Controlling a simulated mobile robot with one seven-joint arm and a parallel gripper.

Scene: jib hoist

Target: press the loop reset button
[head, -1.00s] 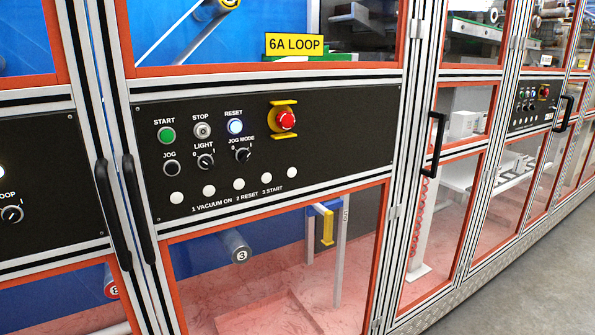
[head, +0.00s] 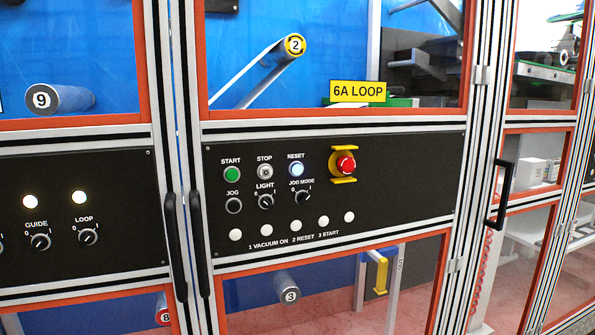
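The RESET button (head: 296,170) is a round button lit bluish white, on the black control panel (head: 400,200) under the yellow 6A LOOP sign (head: 357,92). A green START button (head: 232,174) and a grey STOP button (head: 265,172) sit to its left. A red emergency stop (head: 345,164) with a yellow guard sits to its right. The JOG MODE switch (head: 302,197) is just below it. My gripper is not in view.
Black door handles (head: 173,245) stand upright left of the panel, and another handle (head: 502,193) sticks out at the right. A second panel with GUIDE and LOOP switches (head: 88,237) is at the left. Rollers show behind the clear doors.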

